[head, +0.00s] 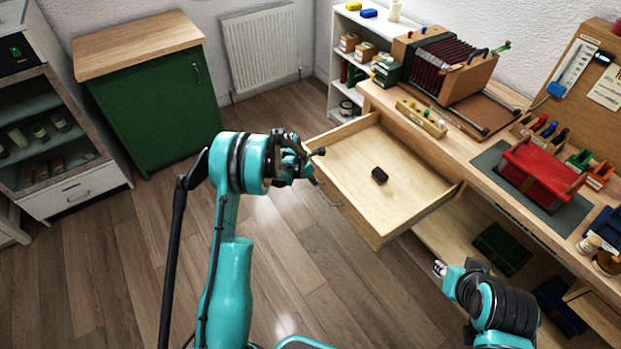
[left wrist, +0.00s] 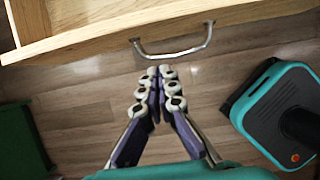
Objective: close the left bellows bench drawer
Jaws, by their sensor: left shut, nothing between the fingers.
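The left bellows bench drawer (head: 402,190) is pulled far out of the wooden bench. Its front panel, with a curved metal handle (head: 328,194), faces left. A small black block (head: 379,175) lies inside. In the left wrist view, the drawer front (left wrist: 90,38) crosses the top, and its handle (left wrist: 174,50) sits just beyond my fingertips. My left gripper (head: 312,168) is at the drawer front, beside the handle. Its fingers (left wrist: 159,88) are together and empty; contact with the handle is unclear. My right gripper (head: 440,268) is low, in front of the bench; its finger state is unclear.
The bench top (head: 470,141) carries an accordion-like bellows (head: 440,65), a red piece (head: 540,172) and small boxes. A green cabinet (head: 158,110) and a radiator (head: 262,50) stand at the back. The wooden floor left of the drawer is clear.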

